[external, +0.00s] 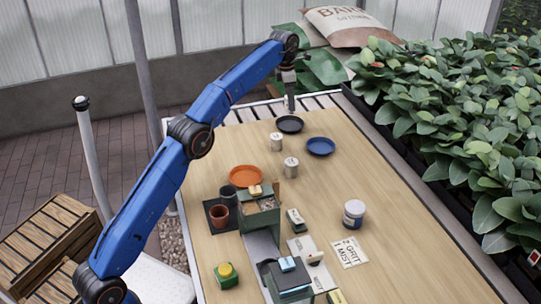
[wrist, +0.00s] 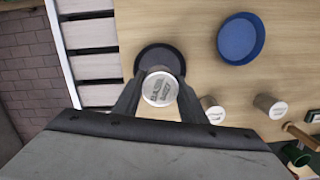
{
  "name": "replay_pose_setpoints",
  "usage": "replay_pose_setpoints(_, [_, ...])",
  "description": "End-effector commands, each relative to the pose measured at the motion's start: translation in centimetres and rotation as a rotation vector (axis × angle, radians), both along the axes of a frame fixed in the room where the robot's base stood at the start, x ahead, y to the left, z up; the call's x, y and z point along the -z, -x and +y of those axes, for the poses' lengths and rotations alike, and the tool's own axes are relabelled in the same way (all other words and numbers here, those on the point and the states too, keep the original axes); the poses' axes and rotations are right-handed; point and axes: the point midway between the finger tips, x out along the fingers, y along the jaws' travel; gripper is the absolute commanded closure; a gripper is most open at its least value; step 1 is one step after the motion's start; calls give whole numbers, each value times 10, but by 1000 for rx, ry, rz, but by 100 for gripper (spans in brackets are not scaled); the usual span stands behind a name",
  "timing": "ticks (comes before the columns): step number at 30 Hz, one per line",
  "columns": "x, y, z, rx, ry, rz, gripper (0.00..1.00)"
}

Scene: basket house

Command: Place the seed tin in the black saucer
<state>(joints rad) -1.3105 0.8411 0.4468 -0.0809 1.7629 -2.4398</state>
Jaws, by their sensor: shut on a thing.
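My gripper (external: 289,103) is at the far end of the table, above the black saucer (external: 290,124). In the wrist view my gripper (wrist: 157,100) is shut on a pale, round-topped seed tin (wrist: 160,88); its dark label print is too small to read surely. The tin is held upright between the fingers and overlaps the near part of the black saucer (wrist: 150,54) in that view. Whether it touches the saucer I cannot tell. The saucer's visible part is empty.
Two similar tins (external: 276,142) (external: 291,168) stand near the saucer. A blue saucer (external: 320,146) lies to the right and an orange saucer (external: 245,176) nearer. A green box (external: 260,218), pots and a white jar (external: 353,213) stand closer. The table's right side is mostly clear.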

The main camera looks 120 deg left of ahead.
Motion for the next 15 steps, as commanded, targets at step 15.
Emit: replay_pose_setpoints(15, [45, 0, -1, 1, 0, 0, 88])
